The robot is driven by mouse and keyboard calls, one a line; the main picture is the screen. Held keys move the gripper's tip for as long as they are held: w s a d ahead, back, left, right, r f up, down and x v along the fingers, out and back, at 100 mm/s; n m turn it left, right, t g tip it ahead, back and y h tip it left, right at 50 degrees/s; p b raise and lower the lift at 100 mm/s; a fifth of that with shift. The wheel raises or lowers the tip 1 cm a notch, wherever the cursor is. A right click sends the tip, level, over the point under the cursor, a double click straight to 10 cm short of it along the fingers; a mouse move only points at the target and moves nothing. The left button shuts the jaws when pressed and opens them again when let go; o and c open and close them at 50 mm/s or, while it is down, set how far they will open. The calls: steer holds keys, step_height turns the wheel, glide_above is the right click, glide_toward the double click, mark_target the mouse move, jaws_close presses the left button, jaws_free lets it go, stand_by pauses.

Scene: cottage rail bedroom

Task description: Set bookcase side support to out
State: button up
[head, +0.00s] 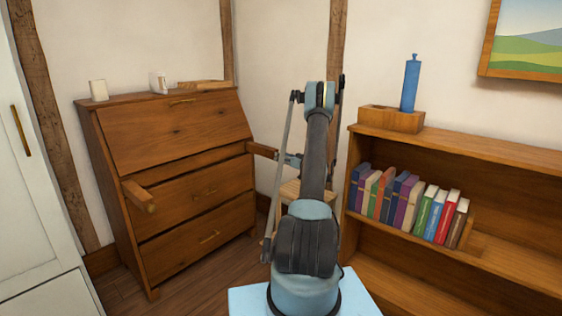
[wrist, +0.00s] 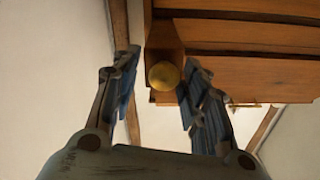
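The wooden desk (head: 178,133) stands at the left with its slanted front closed. Its bookcase-side support (head: 262,150) is the wooden bar at the right, sticking out from the front. In the wrist view that support (wrist: 164,28) ends in a round brass knob (wrist: 164,76), which lies between my fingers. My gripper (wrist: 160,72) is open around the support's end, with a gap at the left finger; contact at the right finger cannot be told. In the head view my gripper (head: 286,159) is at the support's tip, partly hidden by my arm.
The other support (head: 138,195) sticks out at the desk's left. A bookcase (head: 480,150) with several books (head: 405,203) stands at the right. A stool (head: 292,192) is behind my arm. A white cabinet (head: 35,190) is at far left. Floor (head: 195,280) shows before the desk.

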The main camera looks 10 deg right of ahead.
steer(key=shift+a, duration=0.2)
steer(key=v, duration=0.7)
steer(key=shift+s+d, duration=0.15)
steer(key=shift+d, duration=0.05)
steer(key=shift+f, duration=0.1)
